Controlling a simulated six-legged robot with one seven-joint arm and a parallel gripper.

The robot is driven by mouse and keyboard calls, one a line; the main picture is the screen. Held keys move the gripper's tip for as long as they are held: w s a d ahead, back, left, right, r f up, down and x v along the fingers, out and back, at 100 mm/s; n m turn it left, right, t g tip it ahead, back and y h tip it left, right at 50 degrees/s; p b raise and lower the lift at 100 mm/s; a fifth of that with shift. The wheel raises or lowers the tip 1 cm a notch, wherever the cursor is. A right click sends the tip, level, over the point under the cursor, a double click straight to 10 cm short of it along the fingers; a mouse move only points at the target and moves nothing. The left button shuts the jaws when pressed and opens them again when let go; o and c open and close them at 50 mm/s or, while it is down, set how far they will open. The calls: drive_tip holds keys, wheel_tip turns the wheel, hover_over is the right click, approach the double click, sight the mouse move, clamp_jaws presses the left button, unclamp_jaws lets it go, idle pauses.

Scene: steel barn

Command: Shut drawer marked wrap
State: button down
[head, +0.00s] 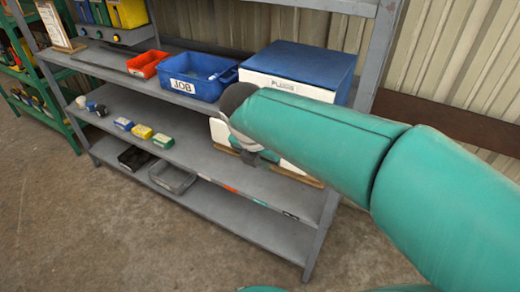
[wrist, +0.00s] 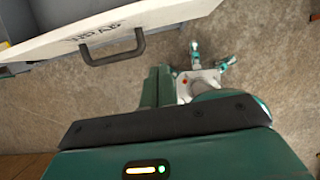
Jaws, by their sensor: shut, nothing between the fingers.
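The drawer marked wrap shows in the wrist view as a pale front (wrist: 150,22) with upside-down lettering and a dark bar handle (wrist: 114,50). Its grey side shows at the left edge. How far it stands out cannot be told. In the head view a blue-topped white cabinet (head: 297,65) stands on the shelf, its upper front labelled. A pale lower front (head: 222,133) shows beside my arm, which hides much of it. My gripper (head: 246,146) is shut and empty, in front of the cabinet, partly hidden behind my forearm. Contact with the drawer cannot be told.
The grey shelf unit (head: 255,181) holds a blue JOB bin (head: 190,90), an orange bin (head: 147,64) and several small boxes. Wire and dark trays (head: 172,180) sit on the bottom shelf. A green rack (head: 40,80) stands left. The concrete floor (head: 110,240) in front is clear.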

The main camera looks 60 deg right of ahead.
drive_tip(key=d, duration=0.1)
drive_tip(key=d+f, duration=0.1)
drive_tip(key=d, duration=0.1)
drive_tip(key=d+f, duration=0.1)
drive_tip(key=shift+w+d, duration=0.25)
drive_tip(key=shift+d, duration=0.15)
drive_tip(key=shift+d, duration=0.1)
